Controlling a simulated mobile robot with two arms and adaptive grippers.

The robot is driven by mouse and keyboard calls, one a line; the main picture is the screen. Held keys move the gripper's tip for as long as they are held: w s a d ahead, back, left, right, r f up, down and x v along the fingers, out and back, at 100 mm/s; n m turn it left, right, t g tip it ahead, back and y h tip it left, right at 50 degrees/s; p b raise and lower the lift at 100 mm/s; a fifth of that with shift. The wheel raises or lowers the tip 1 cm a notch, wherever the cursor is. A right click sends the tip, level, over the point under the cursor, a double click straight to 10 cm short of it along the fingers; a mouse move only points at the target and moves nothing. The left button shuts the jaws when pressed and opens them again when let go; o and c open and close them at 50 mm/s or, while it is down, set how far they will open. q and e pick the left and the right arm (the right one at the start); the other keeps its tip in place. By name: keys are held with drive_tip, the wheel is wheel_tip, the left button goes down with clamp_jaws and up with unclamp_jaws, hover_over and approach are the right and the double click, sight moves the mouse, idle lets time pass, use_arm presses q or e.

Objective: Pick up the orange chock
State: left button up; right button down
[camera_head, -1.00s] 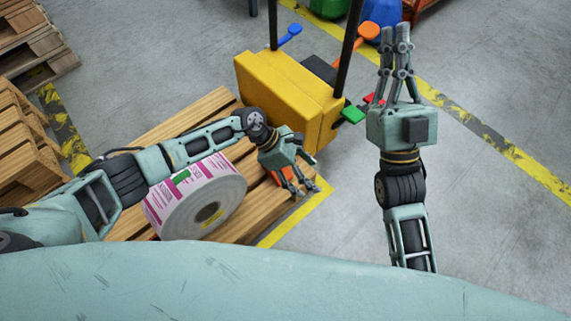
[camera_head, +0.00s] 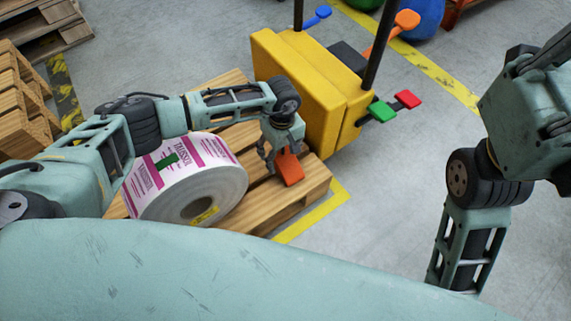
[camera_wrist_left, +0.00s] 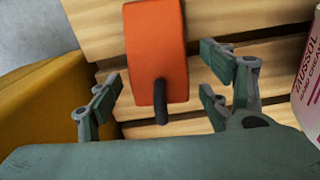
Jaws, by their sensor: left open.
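The orange chock (camera_head: 289,168) lies on the wooden pallet (camera_head: 291,205), between the label roll and the yellow machine. In the left wrist view the orange chock (camera_wrist_left: 156,45) has a black handle (camera_wrist_left: 160,98) at its near end. My left gripper (camera_head: 282,153) points down over the chock and partly hides it. In the wrist view its open fingers (camera_wrist_left: 160,92) are on either side of the handle, with gaps visible. I cannot tell how far above the chock they are. My right gripper (camera_head: 550,60) is at the right edge, partly cut off.
A large white and magenta label roll (camera_head: 222,185) lies on the pallet, close left of the left gripper. The yellow machine (camera_head: 310,90) stands close on its right, with a green pedal (camera_head: 382,111) and a red pedal (camera_head: 407,99).

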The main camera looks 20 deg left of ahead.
use_arm(q)
wheel_tip(320, 180, down, 2)
drive_tip(key=shift+f+b, duration=0.2)
drive_tip(key=shift+b, duration=0.2)
drive_tip(key=shift+c, duration=0.5)
drive_tip(key=shift+r, duration=0.1)
drive_tip(key=c, duration=1.4)
drive_tip(key=shift+c, duration=0.2)
